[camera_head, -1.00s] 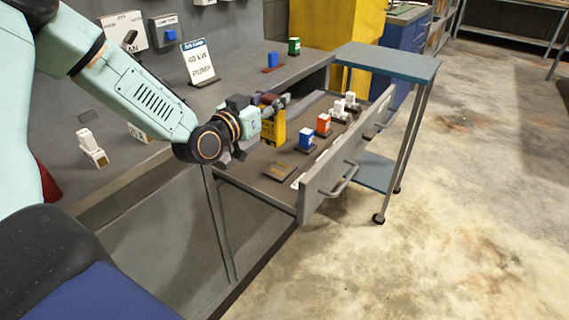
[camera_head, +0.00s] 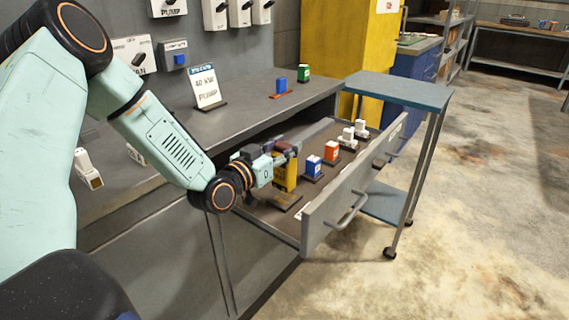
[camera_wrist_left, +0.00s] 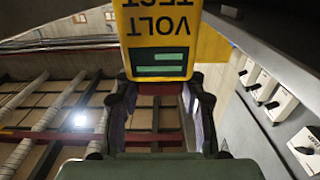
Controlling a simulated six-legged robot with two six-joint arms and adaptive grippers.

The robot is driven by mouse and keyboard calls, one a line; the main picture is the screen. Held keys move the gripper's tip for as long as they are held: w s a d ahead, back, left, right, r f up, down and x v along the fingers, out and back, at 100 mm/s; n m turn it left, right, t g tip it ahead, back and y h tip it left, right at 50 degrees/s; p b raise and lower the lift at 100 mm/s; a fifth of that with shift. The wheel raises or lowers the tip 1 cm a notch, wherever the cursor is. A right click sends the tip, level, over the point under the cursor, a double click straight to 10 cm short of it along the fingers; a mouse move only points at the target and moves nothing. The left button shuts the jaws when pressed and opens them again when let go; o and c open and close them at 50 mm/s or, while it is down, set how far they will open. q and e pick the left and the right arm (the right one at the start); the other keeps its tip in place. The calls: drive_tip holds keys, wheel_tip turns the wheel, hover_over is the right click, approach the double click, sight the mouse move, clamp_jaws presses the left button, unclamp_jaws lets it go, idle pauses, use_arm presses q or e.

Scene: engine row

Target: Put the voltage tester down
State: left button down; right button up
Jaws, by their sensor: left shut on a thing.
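The yellow voltage tester (camera_head: 290,178) is upright in my left gripper (camera_head: 282,156), over the open drawer (camera_head: 322,226). It also shows large at the top of the left wrist view (camera_wrist_left: 157,28), with "VOLT TEST" lettering and two green bars. In that view my left gripper's fingers (camera_wrist_left: 160,92) are on either side below it. I cannot tell whether the tester's bottom touches the drawer floor. My right gripper is not in view.
Blue (camera_head: 314,164) and red (camera_head: 332,153) blocks and white pieces (camera_head: 348,137) stand in the drawer right of the tester. A sign (camera_head: 206,88) stands on the bench (camera_head: 235,115). A blue-topped cart (camera_head: 400,91) stands behind the drawer.

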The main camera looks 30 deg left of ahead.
use_arm(q)
wheel_tip(320, 180, down, 3)
drive_tip(key=shift+w+f+b, duration=0.1)
drive_tip(key=shift+b, duration=0.5)
drive_tip(key=shift+w+d+f, duration=0.1)
drive_tip(key=shift+w+f, duration=0.1)
drive_tip(key=shift+f, duration=0.05)
drive_tip(key=shift+s+r, duration=0.15)
drive_tip(key=shift+r, duration=0.05)
drive_tip(key=shift+f, duration=0.1)
drive_tip(key=c, duration=0.9)
unclamp_jaws()
drive_tip(key=shift+f, duration=0.2)
drive_tip(key=shift+c, duration=0.2)
drive_tip(key=shift+o, duration=0.8)
drive_tip(key=shift+r, duration=0.1)
